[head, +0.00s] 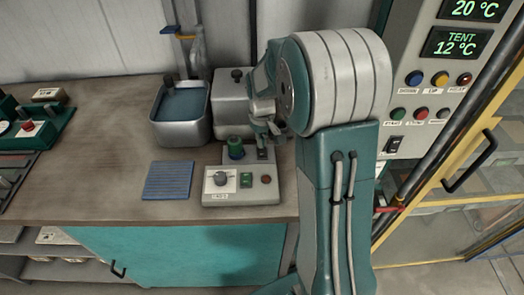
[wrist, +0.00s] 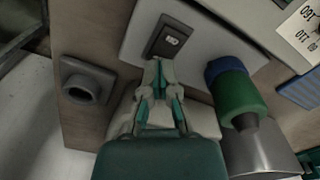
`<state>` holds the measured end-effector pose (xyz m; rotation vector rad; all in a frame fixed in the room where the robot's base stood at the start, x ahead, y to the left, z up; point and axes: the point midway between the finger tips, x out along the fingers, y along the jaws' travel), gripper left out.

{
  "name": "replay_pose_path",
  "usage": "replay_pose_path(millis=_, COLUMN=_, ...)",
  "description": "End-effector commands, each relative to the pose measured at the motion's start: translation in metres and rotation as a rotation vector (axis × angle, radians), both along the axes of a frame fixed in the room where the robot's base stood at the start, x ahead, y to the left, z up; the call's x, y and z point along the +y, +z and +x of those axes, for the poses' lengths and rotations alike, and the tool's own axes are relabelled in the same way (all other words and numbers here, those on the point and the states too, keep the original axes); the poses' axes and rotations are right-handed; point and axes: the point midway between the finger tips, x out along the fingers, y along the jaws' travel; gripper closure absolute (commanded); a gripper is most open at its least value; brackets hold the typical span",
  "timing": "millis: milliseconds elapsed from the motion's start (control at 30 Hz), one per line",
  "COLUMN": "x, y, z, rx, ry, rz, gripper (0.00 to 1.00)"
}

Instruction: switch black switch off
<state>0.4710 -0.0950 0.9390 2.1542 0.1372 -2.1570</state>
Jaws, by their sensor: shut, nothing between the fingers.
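The blue-green cylinder (wrist: 236,95) is close on the right in the wrist view. A metal tub (head: 181,130) and a grey box (head: 232,110) stand behind. A blue ribbed pad (head: 168,180) lies left.

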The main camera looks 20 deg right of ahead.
Motion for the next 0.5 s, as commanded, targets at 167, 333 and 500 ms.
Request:
replay_pose_path(millis=167, x=0.0, y=0.013, z=0.0, rx=-0.001, ry=0.0, rz=0.0, gripper=1.0)
replay_pose_path(millis=333, x=0.0, y=0.024, z=0.001, rx=-0.002, ry=0.0, rz=-0.001, gripper=1.0)
replay_pose_path(millis=500, x=0.0, y=0.036, z=0.0, rx=-0.001, ry=0.0, rz=0.0, gripper=1.0)
